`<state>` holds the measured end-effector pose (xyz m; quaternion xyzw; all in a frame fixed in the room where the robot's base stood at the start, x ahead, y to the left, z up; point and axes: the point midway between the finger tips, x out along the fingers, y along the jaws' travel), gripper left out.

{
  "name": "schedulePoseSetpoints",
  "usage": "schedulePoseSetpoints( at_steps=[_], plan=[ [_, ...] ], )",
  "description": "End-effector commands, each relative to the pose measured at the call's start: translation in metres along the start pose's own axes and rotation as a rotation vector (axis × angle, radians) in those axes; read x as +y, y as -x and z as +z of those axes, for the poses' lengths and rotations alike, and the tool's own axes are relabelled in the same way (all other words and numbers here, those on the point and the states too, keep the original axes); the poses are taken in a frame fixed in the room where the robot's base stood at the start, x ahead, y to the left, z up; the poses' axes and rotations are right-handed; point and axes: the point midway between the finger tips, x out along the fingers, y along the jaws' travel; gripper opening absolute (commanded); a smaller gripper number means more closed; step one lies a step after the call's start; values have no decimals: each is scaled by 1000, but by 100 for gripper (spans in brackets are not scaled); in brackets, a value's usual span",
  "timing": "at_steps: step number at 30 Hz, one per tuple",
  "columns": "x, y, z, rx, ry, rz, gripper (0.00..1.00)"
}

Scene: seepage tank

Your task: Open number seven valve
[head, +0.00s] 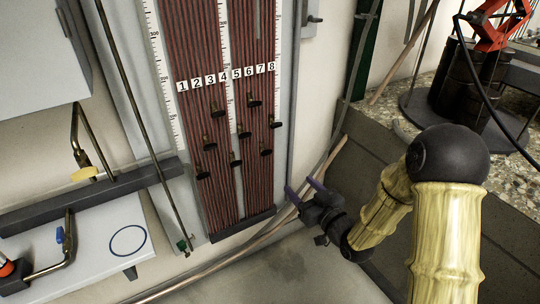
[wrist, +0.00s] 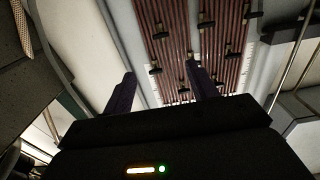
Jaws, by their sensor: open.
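Following the tube down from label 7 (head: 260,69), the number seven valve (head: 266,152) appears to be the low one on the right half. Its black handle looks crosswise to the tube. My gripper (head: 304,188) is open and empty, right of and below that valve, apart from the board. In the wrist view, my gripper's two purple fingers (wrist: 160,75) point towards the board, with several valves beyond; I cannot tell which is number seven there.
Other black-handled valves (head: 274,123) sit close around. A grey post (head: 293,110) and slanting pipes (head: 330,155) stand right of the board. A concrete tank wall (head: 375,160) is at right. A white bench (head: 90,250) with taps is at left.

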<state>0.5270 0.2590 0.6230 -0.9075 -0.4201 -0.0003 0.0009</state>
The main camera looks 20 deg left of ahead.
Motion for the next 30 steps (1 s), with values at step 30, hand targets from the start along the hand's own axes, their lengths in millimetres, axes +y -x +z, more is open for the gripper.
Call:
schedulePoseSetpoints(
  at_steps=[30],
  plan=[
    [1,-136,3,1,1,1,58]
  ],
)
